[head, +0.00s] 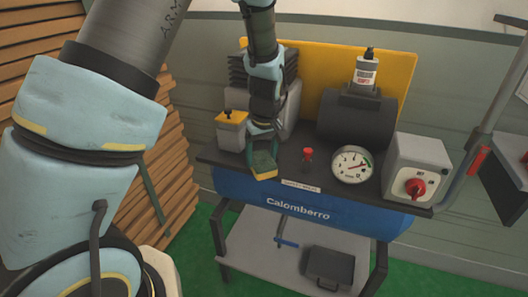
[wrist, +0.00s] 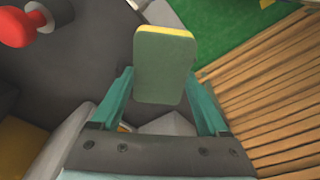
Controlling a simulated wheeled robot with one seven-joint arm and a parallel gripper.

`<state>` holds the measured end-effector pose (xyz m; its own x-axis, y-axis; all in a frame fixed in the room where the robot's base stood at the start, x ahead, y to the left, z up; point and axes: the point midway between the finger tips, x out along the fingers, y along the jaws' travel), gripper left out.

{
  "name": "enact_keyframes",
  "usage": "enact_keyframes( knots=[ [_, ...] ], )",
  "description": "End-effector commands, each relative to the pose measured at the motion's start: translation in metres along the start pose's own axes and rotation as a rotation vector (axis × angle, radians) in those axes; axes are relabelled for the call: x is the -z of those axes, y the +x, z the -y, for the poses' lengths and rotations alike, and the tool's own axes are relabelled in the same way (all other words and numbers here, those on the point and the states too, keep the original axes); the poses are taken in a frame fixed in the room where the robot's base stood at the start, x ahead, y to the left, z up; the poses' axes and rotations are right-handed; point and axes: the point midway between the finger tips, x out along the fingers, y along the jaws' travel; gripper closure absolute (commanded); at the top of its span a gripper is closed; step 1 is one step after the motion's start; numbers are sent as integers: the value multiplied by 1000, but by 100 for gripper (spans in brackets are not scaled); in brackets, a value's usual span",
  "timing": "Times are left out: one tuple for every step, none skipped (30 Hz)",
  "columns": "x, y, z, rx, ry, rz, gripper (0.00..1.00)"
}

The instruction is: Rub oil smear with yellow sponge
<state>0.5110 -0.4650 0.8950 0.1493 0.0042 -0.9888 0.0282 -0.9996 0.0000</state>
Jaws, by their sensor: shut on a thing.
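The sponge (wrist: 164,68) is between my gripper's teal fingers in the wrist view. It has a grey-green face and a yellow layer along its far edge. In the head view my gripper (head: 263,152) points down over the left front of the compressor's dark top plate (head: 227,158), shut on the sponge. The sponge's yellow edge (head: 265,177) shows at the plate's front edge. I cannot tell whether the sponge touches the plate. I cannot make out an oil smear in either view; the gripper and sponge hide part of the plate.
A red knob (head: 308,154) and a round gauge (head: 351,164) stand to the right of my gripper. A grey switch box (head: 418,165) is farther right. A yellow-topped box (head: 231,130) stands close left.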

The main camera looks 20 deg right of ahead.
Motion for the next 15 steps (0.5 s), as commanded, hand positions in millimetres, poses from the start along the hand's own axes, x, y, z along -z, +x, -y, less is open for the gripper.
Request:
enact_keyframes(
  knots=[
    [-3, 0, 3, 0, 0, 0, 100],
    [-4, 0, 4, 0, 0, 0, 100],
    [-6, 0, 5, 0, 0, 0, 100],
    [-6, 0, 6, 0, 0, 0, 100],
    [-7, 0, 7, 0, 1, 0, 100],
    [-8, 0, 7, 0, 1, 0, 100],
    [-8, 0, 7, 0, 1, 0, 100],
    [-8, 0, 8, 1, 1, 0, 100],
    [-8, 0, 8, 1, 1, 1, 100],
    [-8, 0, 8, 1, 0, 1, 100],
    [-8, 0, 8, 1, 1, 1, 100],
    [-8, 0, 8, 1, 1, 1, 100],
    [-8, 0, 8, 1, 1, 1, 100],
    [-8, 0, 8, 1, 1, 1, 100],
    [-8, -1, 8, 1, 1, 1, 100]
  ],
)
